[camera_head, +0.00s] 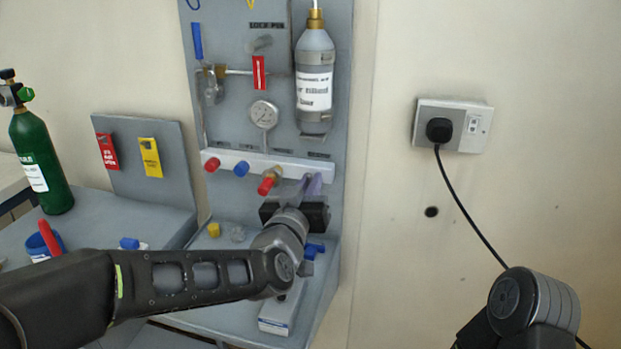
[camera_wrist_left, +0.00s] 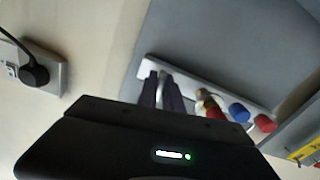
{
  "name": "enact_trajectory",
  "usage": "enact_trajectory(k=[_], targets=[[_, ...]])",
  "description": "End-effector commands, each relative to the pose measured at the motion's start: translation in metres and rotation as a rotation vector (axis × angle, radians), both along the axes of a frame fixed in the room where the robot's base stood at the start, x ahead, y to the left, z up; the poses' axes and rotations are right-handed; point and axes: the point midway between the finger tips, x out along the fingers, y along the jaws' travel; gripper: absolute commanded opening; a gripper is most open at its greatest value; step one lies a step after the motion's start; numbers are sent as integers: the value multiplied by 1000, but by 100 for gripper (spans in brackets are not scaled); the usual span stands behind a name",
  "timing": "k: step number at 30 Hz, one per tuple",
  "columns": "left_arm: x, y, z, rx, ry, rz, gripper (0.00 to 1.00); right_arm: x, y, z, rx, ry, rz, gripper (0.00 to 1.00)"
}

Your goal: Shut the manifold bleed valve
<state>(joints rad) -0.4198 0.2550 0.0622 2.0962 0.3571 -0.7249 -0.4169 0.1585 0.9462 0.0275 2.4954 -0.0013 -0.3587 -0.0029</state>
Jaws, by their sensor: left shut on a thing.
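The manifold (camera_head: 228,164) is a white bar across the grey panel; it also shows in the wrist view (camera_wrist_left: 205,84). It carries a red knob (camera_head: 211,164), a blue knob (camera_head: 241,169) and a red knob on a brass fitting (camera_head: 268,184). My left gripper (camera_head: 312,182) is at the bar's right end, just right of the brass fitting. In the wrist view its fingers (camera_wrist_left: 163,82) are closed around a small pale metal part, which I take to be the bleed valve (camera_wrist_left: 162,90). The fingers hide most of it, so its angle is unclear.
A pressure gauge (camera_head: 264,114) and a grey bottle (camera_head: 315,60) are mounted above the bar. A green cylinder (camera_head: 42,160) stands far left. A socket with a black plug (camera_head: 439,130) and hanging cable is on the right wall. My right arm shows at the lower right.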

Motion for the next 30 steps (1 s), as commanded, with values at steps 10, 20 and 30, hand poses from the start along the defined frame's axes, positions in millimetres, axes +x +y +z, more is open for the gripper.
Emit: enact_trajectory(k=[10,20,30], targets=[[0,0,-1,172,-43,-1,0,0,0,9,0,0,1,44],[0,0,-1,201,-52,0,0,0,0,9,0,0,1,44],[0,0,-1,199,-51,0,21,0,0,9,0,0,1,44]])
